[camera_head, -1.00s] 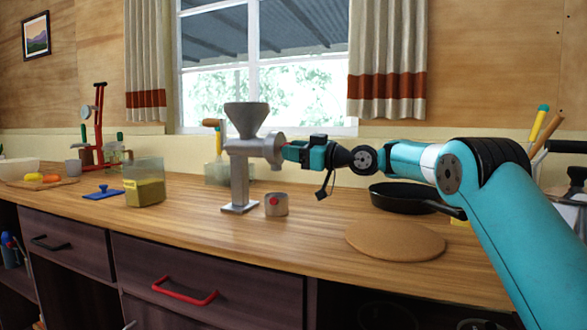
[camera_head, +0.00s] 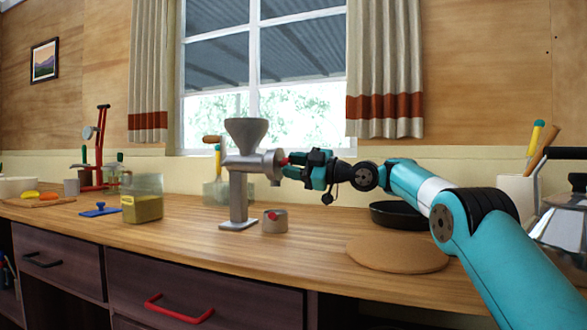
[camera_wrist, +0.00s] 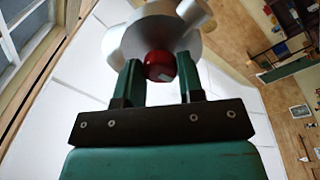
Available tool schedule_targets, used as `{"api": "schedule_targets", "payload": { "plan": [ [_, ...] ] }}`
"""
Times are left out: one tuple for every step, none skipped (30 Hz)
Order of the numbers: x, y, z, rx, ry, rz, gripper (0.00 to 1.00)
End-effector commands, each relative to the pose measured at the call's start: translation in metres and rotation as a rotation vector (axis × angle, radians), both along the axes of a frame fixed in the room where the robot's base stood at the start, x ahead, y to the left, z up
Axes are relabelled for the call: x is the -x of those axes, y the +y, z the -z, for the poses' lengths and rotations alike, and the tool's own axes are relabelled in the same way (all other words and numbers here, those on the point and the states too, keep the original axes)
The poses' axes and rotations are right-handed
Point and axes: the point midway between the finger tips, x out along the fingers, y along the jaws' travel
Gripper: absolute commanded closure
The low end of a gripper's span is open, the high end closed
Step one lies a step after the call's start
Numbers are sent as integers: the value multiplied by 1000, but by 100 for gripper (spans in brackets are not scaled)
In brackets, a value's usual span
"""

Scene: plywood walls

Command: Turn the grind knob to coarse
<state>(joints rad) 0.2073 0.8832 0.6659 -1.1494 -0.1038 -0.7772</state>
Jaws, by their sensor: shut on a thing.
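The grey grinder (camera_head: 238,190) stands upright on the counter, with a funnel hopper on top and a round housing facing right. Its red grind knob (camera_head: 284,161) sticks out of the housing's right end. The knob also shows in the wrist view (camera_wrist: 159,66), between the two fingers in front of the grey housing. My gripper (camera_wrist: 160,78) is shut on the knob, one finger on each side. In the head view my gripper (camera_head: 289,167) reaches the knob from the right. I cannot read any setting mark on the knob.
A small cup (camera_head: 270,227) with a red dot stands by the grinder's foot. A clear container (camera_head: 142,185) is to the left. A round cork board (camera_head: 398,257) and a black pan (camera_head: 391,208) lie below my arm. The front counter is clear.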

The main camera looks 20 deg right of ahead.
Motion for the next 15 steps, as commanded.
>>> {"api": "schedule_targets", "payload": {
  "plan": [
    [-1,-1,-1,2,-5,5,88],
    [-1,-1,-1,3,-7,4,88],
    [-1,-1,-1,3,-8,5,88],
    [-1,-1,-1,3,-8,5,88],
    [-1,-1,-1,4,-9,5,88],
    [-1,-1,-1,4,-9,5,88],
    [-1,-1,-1,4,-9,5,88],
    [-1,-1,-1,4,-9,5,88],
    [-1,-1,-1,4,-9,5,88],
    [-1,-1,-1,4,-9,5,88],
    [-1,-1,-1,4,-9,5,88],
    [-1,-1,-1,4,-9,5,88],
    [-1,-1,-1,4,-8,5,60],
    [-1,-1,-1,4,-8,5,53],
    [-1,-1,-1,4,-8,5,44]
  ]
}}
